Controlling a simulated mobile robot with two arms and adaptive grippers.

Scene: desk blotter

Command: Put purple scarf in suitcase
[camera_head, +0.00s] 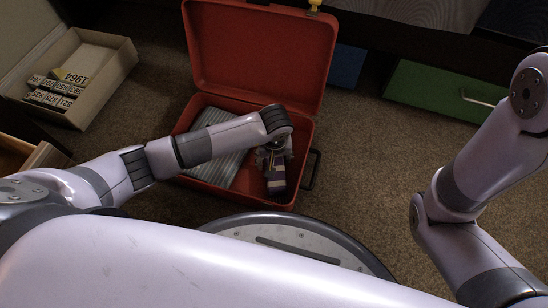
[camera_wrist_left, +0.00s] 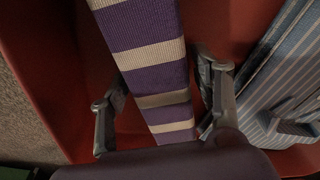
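The purple scarf with cream stripes (camera_head: 275,184) is in the right part of the open red suitcase (camera_head: 262,50), partly hidden by my left arm. In the left wrist view the folded scarf (camera_wrist_left: 148,42) runs down between the fingers of my left gripper (camera_wrist_left: 160,88), over the suitcase's red interior (camera_wrist_left: 88,70). The fingers stand apart on either side of it, with a visible gap on the right side. The left gripper looks open around the scarf. My right arm is at the right, but its gripper is out of the frame.
Striped grey-blue clothing (camera_wrist_left: 290,75) lies in the suitcase beside the scarf. A cardboard box (camera_head: 100,65) with labelled items stands at the upper left. A green case (camera_head: 440,92) and a blue item (camera_head: 346,66) lie at the back. Carpet right of the suitcase is clear.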

